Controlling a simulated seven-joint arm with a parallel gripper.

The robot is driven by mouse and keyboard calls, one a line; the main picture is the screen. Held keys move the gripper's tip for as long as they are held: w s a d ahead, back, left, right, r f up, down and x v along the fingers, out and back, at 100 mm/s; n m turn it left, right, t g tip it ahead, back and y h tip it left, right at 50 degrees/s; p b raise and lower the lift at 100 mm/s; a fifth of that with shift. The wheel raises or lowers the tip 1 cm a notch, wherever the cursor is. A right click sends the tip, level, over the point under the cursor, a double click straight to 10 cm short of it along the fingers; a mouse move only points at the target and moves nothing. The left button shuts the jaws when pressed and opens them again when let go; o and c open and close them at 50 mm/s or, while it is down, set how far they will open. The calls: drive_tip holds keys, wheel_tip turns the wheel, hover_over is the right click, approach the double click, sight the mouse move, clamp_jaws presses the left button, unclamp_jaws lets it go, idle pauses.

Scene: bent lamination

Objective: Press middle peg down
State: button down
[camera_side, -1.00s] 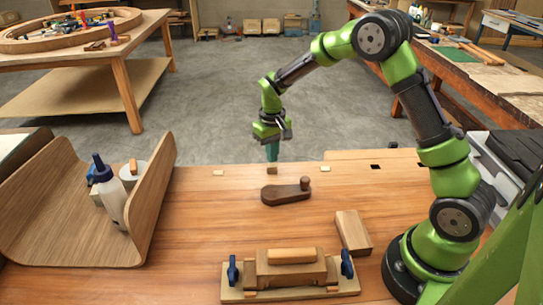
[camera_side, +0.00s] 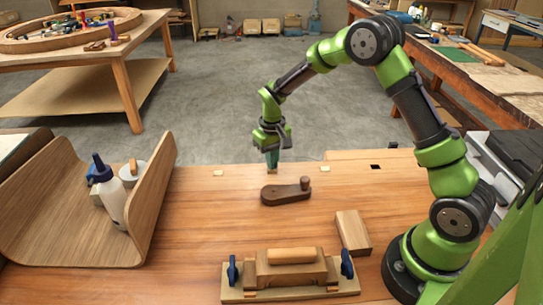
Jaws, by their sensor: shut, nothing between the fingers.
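The middle peg (camera_side: 272,172) is a small wooden block at the far edge of the bench, only a sliver of it showing below my gripper. To the left a pale peg (camera_side: 218,173) looks flush with the bench top. To the right another pale peg (camera_side: 325,169) looks flush as well.
A dark wooden crank-shaped piece (camera_side: 286,192) lies just in front of the peg. A dark square hole (camera_side: 376,167) is at the far right. A curved wooden shell (camera_side: 150,205) with a glue bottle (camera_side: 110,195), a wood block (camera_side: 353,233) and a clamped jig (camera_side: 291,275) stand nearer.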

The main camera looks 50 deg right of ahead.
drive_tip(key=shift+f, duration=0.75)
drive_tip(key=shift+r, duration=4.05)
drive_tip(key=s+a+r+t+y, duration=0.1)
drive_tip(key=s+a+r+t, duration=0.2)
drive_tip(key=s+r, duration=0.5)
drive_tip(key=s+a+r+m+t+y, duration=0.1)
drive_tip(key=s+a+r+t, duration=0.3)
drive_tip(key=s+r, duration=0.4)
drive_tip(key=s+a, duration=0.1)
drive_tip(key=s, duration=0.6)
drive_tip(key=shift+r, duration=0.25)
